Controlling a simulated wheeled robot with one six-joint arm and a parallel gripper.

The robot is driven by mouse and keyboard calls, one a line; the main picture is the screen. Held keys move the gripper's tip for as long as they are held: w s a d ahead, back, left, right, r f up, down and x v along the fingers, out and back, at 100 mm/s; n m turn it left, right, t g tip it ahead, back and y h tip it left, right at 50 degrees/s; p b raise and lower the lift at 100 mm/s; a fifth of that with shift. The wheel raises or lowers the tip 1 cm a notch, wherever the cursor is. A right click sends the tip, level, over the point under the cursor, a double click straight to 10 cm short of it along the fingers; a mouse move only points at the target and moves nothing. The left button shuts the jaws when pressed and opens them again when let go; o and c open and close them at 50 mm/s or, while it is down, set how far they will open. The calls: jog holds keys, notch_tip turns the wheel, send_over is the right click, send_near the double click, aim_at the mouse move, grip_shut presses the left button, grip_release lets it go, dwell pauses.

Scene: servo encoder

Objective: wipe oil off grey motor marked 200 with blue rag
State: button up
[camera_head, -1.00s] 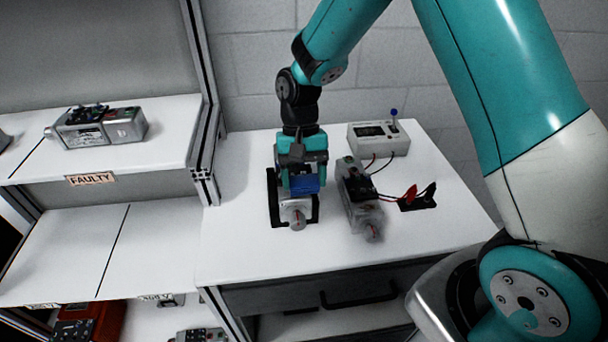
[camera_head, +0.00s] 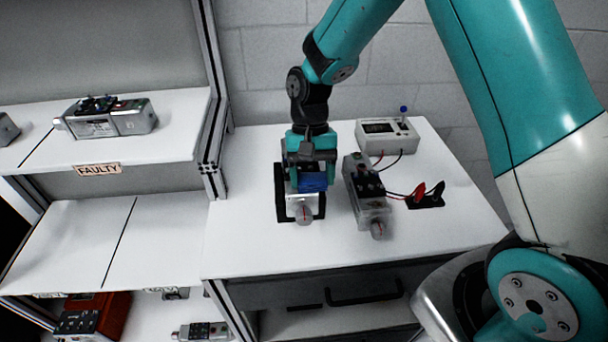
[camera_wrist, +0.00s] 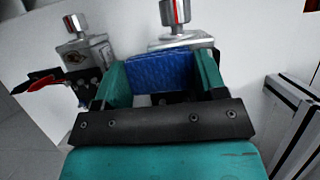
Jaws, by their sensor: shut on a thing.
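My gripper (camera_head: 311,184) is shut on a blue rag (camera_head: 313,182). It is right over a grey motor (camera_head: 304,205) that sits in a black cradle (camera_head: 281,203) on the white table. The rag seems to lie on the motor's top; contact is hard to make out. In the wrist view the rag (camera_wrist: 160,71) is between the teal fingers, with the motor's silver shaft (camera_wrist: 175,14) beyond it. A second grey motor (camera_head: 368,200) stands just to the right, with dark smudges near its shaft. No 200 mark or oil is readable on the held-over motor.
A white meter box (camera_head: 387,138) stands at the back, wired to red and black clips (camera_head: 426,195) at the right. A shelf marked FAULTY (camera_head: 98,170) with another motor (camera_head: 108,116) is at the left. The table front (camera_head: 270,255) is clear.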

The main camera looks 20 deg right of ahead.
notch_tip(320, 180, up, 8)
jog(key=p, duration=0.6)
jog(key=shift+a+r, duration=0.1)
jog(key=shift+r, duration=0.05)
